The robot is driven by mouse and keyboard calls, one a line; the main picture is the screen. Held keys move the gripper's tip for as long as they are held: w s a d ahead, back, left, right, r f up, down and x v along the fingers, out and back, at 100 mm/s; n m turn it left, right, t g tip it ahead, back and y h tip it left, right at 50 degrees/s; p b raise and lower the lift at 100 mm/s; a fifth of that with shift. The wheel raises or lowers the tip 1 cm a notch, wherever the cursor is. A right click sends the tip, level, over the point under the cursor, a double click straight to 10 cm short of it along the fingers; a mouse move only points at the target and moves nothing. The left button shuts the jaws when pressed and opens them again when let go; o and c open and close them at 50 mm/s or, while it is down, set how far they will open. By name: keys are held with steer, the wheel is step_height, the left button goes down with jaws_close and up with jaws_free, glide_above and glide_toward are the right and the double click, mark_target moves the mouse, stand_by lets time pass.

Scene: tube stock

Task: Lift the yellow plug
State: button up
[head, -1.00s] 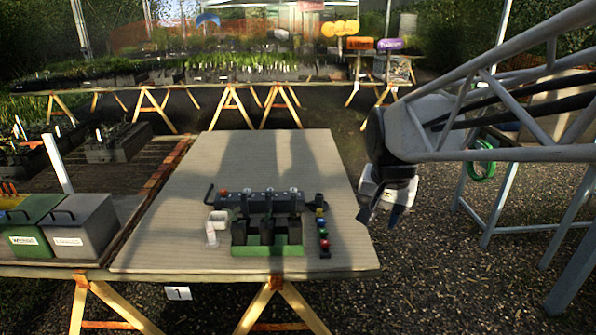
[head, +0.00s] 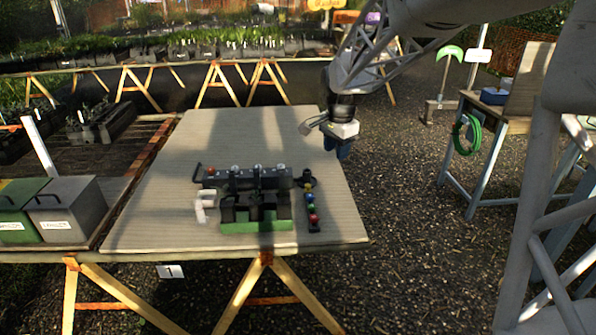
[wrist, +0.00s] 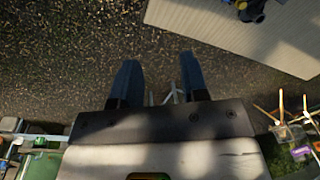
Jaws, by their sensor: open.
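The yellow plug (head: 308,188) is a tiny spot near the far end of a dark strip (head: 314,228), with blue, green and red plugs nearer the front. My gripper (head: 340,149) hangs by the table's right edge, behind and right of the strip, its blue fingers pointing down. In the wrist view my gripper (wrist: 160,82) has its two blue fingers apart with nothing between them. A dark object with a small yellow patch is cut off by that view's top edge; I cannot tell whether this is the plug.
A dark valve-like block on a green base (head: 256,226) stands left of the strip, with a white holder (head: 205,205) beside it. The table (head: 160,215) is clear behind them. Grey and green bins (head: 65,205) stand at the left. Gravel lies right of the table.

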steer(key=w+a+f+m, duration=0.1)
steer(key=w+f+m, duration=0.2)
steer(key=w+f, duration=0.45)
steer(key=w+a+f+m, duration=0.1)
steer(key=w+f+m, duration=0.25)
steer(key=w, duration=0.75)
steer(key=m+g, duration=0.1)
steer(key=m, duration=0.3)
glide_above(308, 185)
step_height(308, 185, down, 18)
steer(key=shift+s+r, duration=0.1)
steer(key=shift+r, duration=0.05)
steer(key=shift+f+m, duration=0.25)
steer(key=shift+f, duration=0.1)
steer(key=shift+f, duration=1.2)
steer(key=shift+f, duration=0.1)
steer(key=shift+f, duration=2.5)
